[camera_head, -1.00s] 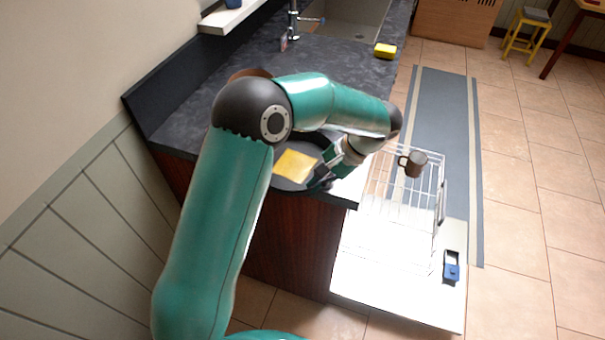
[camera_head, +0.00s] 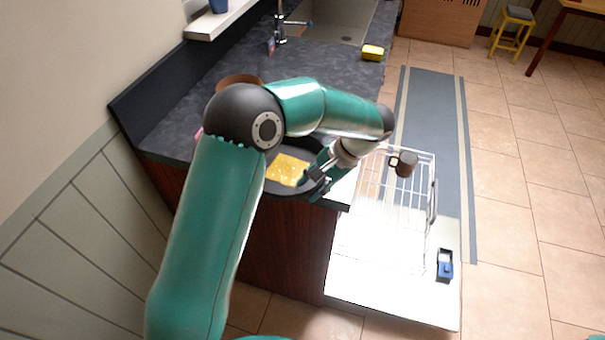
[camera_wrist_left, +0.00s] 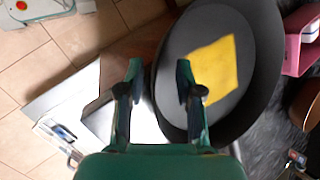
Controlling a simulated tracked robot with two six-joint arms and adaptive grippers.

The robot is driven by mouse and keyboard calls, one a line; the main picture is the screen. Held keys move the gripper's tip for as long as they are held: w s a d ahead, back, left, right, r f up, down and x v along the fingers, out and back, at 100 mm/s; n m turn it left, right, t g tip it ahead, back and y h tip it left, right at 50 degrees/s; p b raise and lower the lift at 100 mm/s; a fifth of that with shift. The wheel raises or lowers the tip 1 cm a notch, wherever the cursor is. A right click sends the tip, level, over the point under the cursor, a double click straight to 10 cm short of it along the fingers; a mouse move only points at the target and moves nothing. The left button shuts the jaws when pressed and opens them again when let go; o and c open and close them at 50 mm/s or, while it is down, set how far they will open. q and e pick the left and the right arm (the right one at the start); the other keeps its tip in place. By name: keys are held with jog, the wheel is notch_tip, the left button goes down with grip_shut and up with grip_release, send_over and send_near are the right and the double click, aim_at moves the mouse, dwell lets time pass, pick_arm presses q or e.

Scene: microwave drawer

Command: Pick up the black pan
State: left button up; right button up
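The black pan (camera_head: 308,147) sits at the near end of the dark counter, partly hidden by my left arm. A flat yellow square piece (camera_head: 288,170) lies in it. My left gripper (camera_head: 318,185) is at the pan's right edge. In the left wrist view the pan (camera_wrist_left: 250,55) fills the upper right, with the yellow piece (camera_wrist_left: 213,68) inside. There my left gripper (camera_wrist_left: 157,75) has its fingers spread, one over the pan and the other outside its rim. I cannot tell whether they touch it. My right gripper is not in view.
A white wire rack drawer (camera_head: 385,225) stands pulled out right of the counter, with a brown mug (camera_head: 406,164) on the rack. A yellow sponge (camera_head: 373,53) and a sink (camera_head: 335,20) are farther back. A pink object (camera_wrist_left: 299,42) lies beyond the pan.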

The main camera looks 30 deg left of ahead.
pick_arm(q)
jog(key=v, duration=1.1)
jog(key=shift+w+d+r, duration=0.15)
jog(key=shift+d+r, duration=0.05)
jog(key=shift+r, duration=0.15)
